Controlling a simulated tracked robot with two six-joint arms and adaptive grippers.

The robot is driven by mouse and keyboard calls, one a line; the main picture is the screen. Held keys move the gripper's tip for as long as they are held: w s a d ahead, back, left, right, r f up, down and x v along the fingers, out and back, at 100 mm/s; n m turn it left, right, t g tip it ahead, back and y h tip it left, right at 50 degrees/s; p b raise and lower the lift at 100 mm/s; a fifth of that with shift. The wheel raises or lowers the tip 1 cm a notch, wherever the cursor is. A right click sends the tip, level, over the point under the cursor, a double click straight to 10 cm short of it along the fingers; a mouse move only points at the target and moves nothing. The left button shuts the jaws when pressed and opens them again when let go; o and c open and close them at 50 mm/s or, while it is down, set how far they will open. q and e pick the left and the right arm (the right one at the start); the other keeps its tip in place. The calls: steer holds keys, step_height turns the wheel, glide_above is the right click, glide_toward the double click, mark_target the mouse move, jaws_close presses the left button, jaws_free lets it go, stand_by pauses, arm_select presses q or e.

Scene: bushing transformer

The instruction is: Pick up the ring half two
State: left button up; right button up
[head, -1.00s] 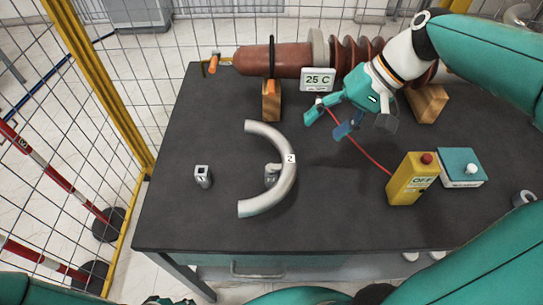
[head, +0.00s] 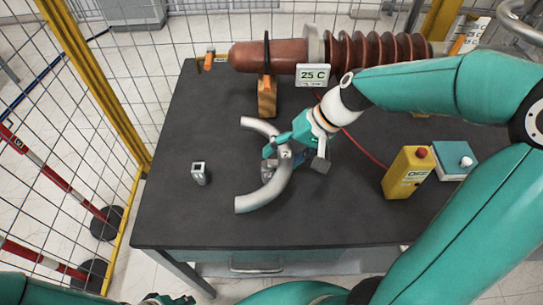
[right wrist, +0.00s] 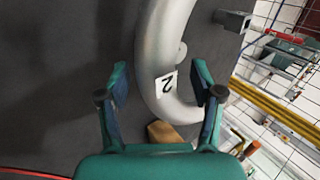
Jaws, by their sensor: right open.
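Ring half two (head: 264,196) is a grey curved tube with a white "2" label. It stands over the dark table on a small holder, partly hidden by my gripper. My right gripper (head: 277,161) is open at the middle of the curve. In the right wrist view, the ring half (right wrist: 155,45) passes between the two spread fingers (right wrist: 160,82) of the gripper, label facing me. I see a gap beside each finger and cannot tell any contact. A small part of what looks like my left gripper (head: 168,299) shows at the bottom edge; its jaws cannot be made out.
An empty grey holder (head: 199,173) stands left on the table (head: 190,225). The brown ribbed bushing (head: 380,50) lies at the back on wooden blocks (head: 267,97), with a "25 C" display (head: 313,75). A yellow control box (head: 407,172) and a teal-topped box (head: 454,160) stand right.

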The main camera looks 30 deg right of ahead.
steer(key=shift+f, duration=0.1)
jaws_close()
stand_by(0.3)
